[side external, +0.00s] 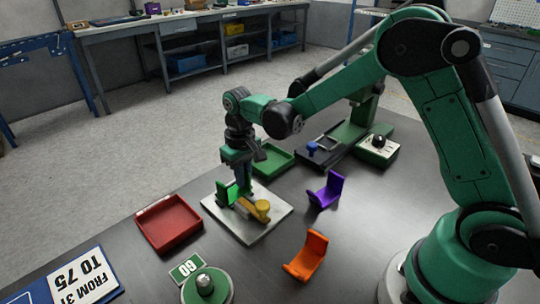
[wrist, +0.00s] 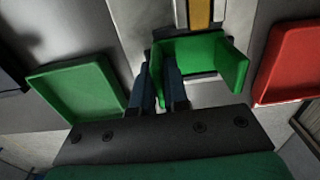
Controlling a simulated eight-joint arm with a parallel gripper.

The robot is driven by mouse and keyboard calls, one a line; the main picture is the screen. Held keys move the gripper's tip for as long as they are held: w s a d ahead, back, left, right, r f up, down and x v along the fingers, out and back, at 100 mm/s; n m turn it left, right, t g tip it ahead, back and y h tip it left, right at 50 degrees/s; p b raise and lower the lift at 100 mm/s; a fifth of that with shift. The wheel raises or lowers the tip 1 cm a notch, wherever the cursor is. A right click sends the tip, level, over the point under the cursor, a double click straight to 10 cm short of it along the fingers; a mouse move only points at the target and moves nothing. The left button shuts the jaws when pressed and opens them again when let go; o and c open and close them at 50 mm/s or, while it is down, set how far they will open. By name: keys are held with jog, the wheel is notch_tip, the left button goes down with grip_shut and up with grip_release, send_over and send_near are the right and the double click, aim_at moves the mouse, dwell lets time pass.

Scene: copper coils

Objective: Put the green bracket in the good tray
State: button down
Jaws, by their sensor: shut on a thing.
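The green bracket (side external: 225,194) is at the light metal plate (side external: 272,228), beside a yellow part (side external: 258,209). My gripper (side external: 241,184) points down over the plate and is shut on the bracket. In the wrist view the bracket (wrist: 203,52) shows its flat base and upright walls, with its left wall between my two fingers (wrist: 163,75). I cannot tell whether the bracket touches the plate. A green tray (side external: 276,163) lies behind the plate, empty where I can see. In the wrist view the green tray (wrist: 78,90) is on the left, empty. No tray label is readable.
An empty red tray (side external: 168,224) lies left of the plate. A purple bracket (side external: 326,191) and an orange bracket (side external: 306,257) lie to the right and front. A green round device (side external: 206,287) with a small sign (side external: 186,269) stands at the front. A control box (side external: 378,149) is at the back right.

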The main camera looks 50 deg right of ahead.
jog(key=shift+r, duration=2.5)
jog(key=shift+r, duration=1.5)
jog(key=w+d, duration=0.4)
jog(key=d, duration=0.9)
jog(key=shift+s+d+f, duration=0.15)
jog(key=shift+f, duration=1.6)
jog(key=shift+s+d+f, duration=0.1)
jog(key=shift+f, duration=1.6)
jog(key=shift+f, duration=0.2)
